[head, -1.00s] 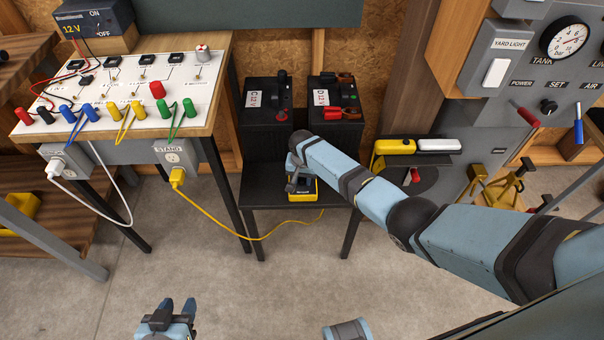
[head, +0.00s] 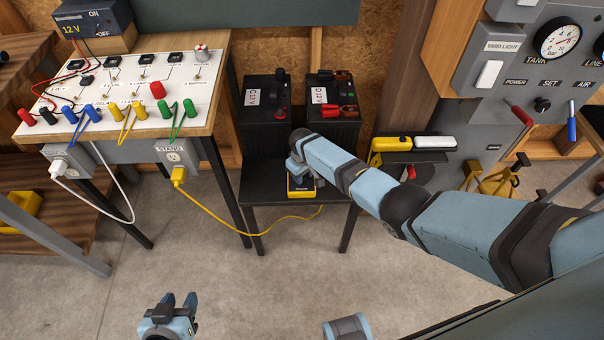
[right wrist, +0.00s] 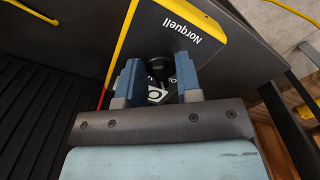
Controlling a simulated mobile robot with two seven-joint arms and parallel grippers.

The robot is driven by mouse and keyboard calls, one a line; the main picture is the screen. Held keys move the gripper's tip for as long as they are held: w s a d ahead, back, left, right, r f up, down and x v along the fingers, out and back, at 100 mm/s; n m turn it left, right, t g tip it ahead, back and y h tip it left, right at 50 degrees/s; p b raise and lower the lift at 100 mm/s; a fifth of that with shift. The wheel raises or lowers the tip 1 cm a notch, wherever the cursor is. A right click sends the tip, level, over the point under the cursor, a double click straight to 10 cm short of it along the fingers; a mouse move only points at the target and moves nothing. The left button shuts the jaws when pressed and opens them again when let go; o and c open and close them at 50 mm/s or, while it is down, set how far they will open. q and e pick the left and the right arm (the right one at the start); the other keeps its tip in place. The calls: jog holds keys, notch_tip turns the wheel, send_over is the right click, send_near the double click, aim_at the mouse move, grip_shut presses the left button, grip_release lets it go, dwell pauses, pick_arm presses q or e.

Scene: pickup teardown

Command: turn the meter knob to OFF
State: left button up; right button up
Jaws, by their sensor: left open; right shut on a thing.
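The meter (head: 301,194) is a yellow and black box lying on the low black table in the head view. In the head view, my right wrist hides the knob. My left gripper (head: 180,300) is open and empty, low over the floor.
Two black batteries (head: 265,118) stand behind the meter at the table's back. A yellow cord (head: 225,222) runs from the stand outlet past the table. The workbench panel (head: 125,90) is on the left, the gauge panel (head: 530,80) on the right. Floor in front is clear.

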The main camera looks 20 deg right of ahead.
jog(key=shift+n, duration=0.5)
jog(key=o, duration=0.9)
